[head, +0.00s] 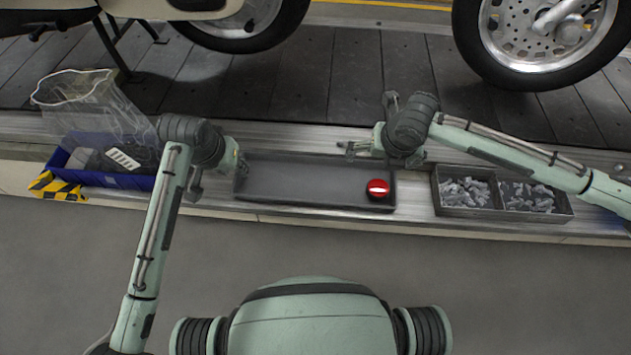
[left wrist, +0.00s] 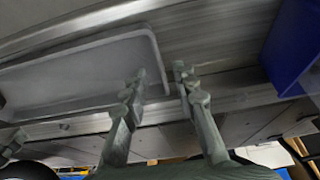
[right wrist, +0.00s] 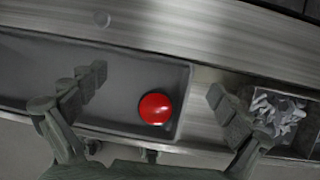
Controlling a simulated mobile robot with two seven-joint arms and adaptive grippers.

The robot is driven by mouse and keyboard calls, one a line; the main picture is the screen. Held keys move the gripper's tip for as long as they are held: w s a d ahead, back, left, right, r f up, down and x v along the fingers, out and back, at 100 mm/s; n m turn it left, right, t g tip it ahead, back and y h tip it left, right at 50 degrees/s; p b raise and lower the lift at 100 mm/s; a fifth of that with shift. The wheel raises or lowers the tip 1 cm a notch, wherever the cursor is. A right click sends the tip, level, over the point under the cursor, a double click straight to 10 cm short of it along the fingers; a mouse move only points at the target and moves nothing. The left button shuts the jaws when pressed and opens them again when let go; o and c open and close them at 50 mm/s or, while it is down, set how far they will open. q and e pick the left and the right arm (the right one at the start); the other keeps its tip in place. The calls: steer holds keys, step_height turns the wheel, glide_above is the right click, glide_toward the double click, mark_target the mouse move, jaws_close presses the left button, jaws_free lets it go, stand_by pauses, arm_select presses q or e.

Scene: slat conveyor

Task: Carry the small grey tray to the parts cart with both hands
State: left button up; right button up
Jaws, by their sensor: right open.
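The small grey tray (head: 300,185) lies on the metal ledge in front of the slats. A round red object (head: 378,188) with a white mark sits at its right end. My left gripper (head: 217,177) is open at the tray's left end. In the left wrist view its fingers (left wrist: 158,80) stand on either side of the tray's end wall (left wrist: 157,62), apart from each other. My right gripper (head: 380,156) is open above the tray's right end. In the right wrist view its fingers (right wrist: 155,88) are spread, with the red object (right wrist: 155,108) between them. The parts cart is not identifiable.
A blue bin (head: 105,178) with parts and a clear bag stands left of the tray. A two-compartment box (head: 470,213) of small metal parts stands close to its right. Motorcycle wheels (head: 545,40) stand on the slats behind. The grey floor (head: 330,250) in front is clear.

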mark_target(240, 179)
arm_select(q)
steer(key=shift+x, duration=1.6)
arm_select(e)
steer(key=shift+x, duration=1.6)
arm_select(q)
jaws_close()
arm_select(e)
steer(key=c, duration=0.7)
arm_select(q)
steer(key=shift+d, duration=0.1)
arm_select(e)
steer(key=shift+s+a, duration=0.1)
steer(key=c, duration=0.9)
arm_select(q)
steer(key=shift+d, duration=0.1)
arm_select(e)
steer(key=shift+a, duration=0.1)
steer(key=shift+c, duration=0.4)
